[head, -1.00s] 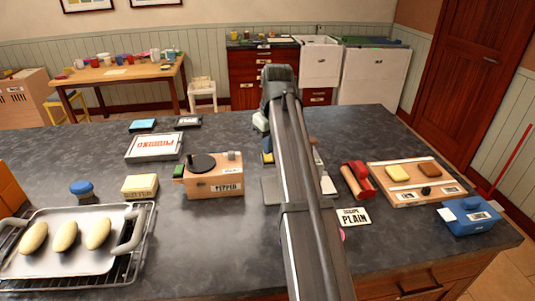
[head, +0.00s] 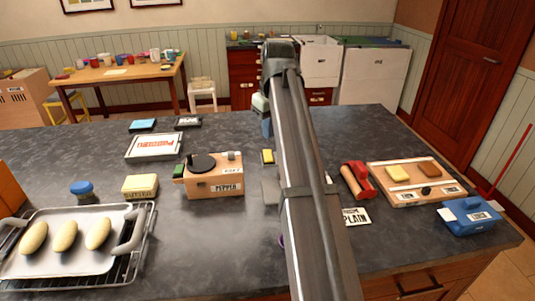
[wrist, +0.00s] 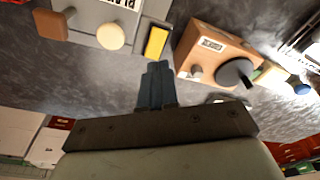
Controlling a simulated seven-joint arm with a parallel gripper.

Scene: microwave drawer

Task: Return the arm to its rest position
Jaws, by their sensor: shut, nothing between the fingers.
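My arm (head: 305,190) reaches up the middle of the head view over the dark counter (head: 235,235). My gripper shows in the wrist view (wrist: 155,85) as blue-grey fingers pressed together with nothing between them. In the head view only a bit of blue finger shows beside the arm, and the rest is hidden. The gripper hangs above the counter, apart from the things on it. A small yellow block (head: 268,157) lies nearby and also shows in the wrist view (wrist: 157,40). The wooden pepper box (head: 213,178) stands left of the arm.
A grey device (head: 270,191) is partly hidden behind the arm. A red-and-wood roller (head: 357,180), a wooden board (head: 417,180) and a blue box (head: 469,215) are to the right. A tray with rolls (head: 65,250) is at the front left.

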